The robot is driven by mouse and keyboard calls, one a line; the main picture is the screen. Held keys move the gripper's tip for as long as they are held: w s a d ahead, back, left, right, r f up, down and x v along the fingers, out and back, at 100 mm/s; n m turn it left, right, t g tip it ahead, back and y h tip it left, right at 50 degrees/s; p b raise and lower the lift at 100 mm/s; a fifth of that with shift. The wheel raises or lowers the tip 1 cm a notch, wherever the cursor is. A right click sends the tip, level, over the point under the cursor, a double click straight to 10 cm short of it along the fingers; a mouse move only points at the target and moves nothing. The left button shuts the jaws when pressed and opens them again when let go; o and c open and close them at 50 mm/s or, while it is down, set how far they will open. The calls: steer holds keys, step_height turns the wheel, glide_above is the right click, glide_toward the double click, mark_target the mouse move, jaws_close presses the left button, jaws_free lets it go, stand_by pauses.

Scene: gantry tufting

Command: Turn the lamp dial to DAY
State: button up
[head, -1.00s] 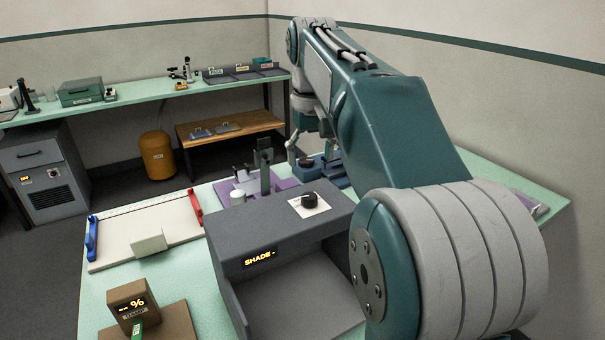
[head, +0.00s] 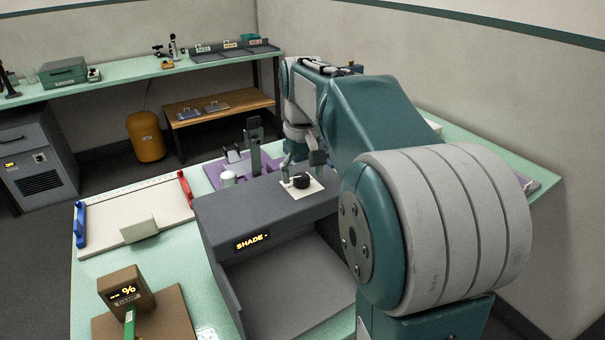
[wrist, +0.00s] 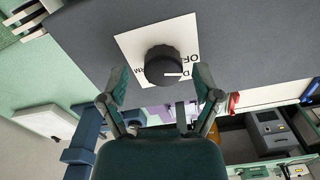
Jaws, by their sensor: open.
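The lamp dial is a round black knob (head: 301,180) on a white label plate (head: 314,187) on top of the dark grey lamp box (head: 250,203). In the wrist view the dial (wrist: 160,60) has a white mark pointing right. Partly covered lettering surrounds it, with OF and a D on the right; I cannot tell which setting it points at. My gripper (wrist: 160,80) is open, its fingertips near the knob, one to each side.
The box front display (head: 252,241) reads SHADE. A purple base (head: 240,165) with an upright post stands behind the box. A white tray with blue and red ends (head: 125,210) lies left, and a brown percent meter (head: 125,290) at front left.

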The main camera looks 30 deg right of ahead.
steer(key=shift+a+f, duration=0.15)
steer(key=shift+a, duration=0.1)
jaws_close()
steer(key=shift+d, duration=0.15)
steer(key=shift+m, duration=0.3)
steer(key=m, duration=0.9)
steer(key=shift+s+f, duration=0.1)
stand_by(0.6)
jaws_free()
